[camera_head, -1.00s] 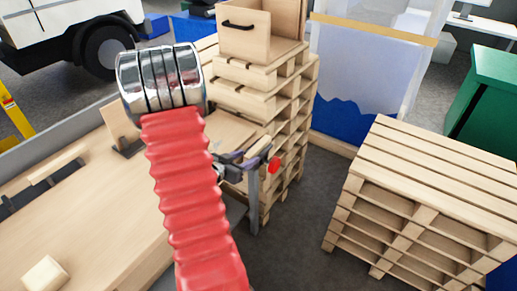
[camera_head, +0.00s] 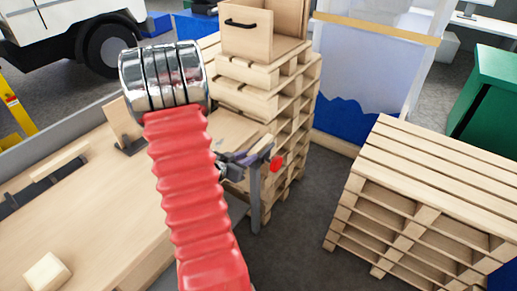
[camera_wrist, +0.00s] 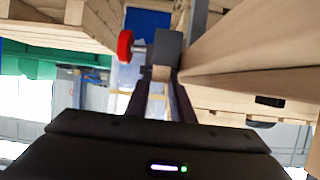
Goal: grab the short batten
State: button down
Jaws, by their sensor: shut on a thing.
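My gripper (camera_wrist: 159,88) reaches forward in the wrist view, its two dark fingers shut on a small pale wooden piece (camera_wrist: 161,73), which looks like the short batten. Only its end shows between the fingertips. Just beyond it is a grey block (camera_wrist: 168,47) with a red knob (camera_wrist: 125,46). I cannot tell whether the batten touches this block. In the head view my gripper (camera_head: 254,155) is partly behind my red arm sleeve, beside the red knob (camera_head: 276,164) at the bench edge. The batten cannot be made out there.
The wooden bench (camera_head: 100,225) at left carries a pale block (camera_head: 47,272) and a wooden strip (camera_head: 60,162) in a black holder. Stacked pallets (camera_head: 285,125) with an open wooden box (camera_head: 248,40) stand behind the gripper. Another pallet stack (camera_head: 430,180) is at right, with clear floor between.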

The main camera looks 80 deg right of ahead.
notch_tip(320, 180, up, 10)
dwell(0.9)
dwell(0.5)
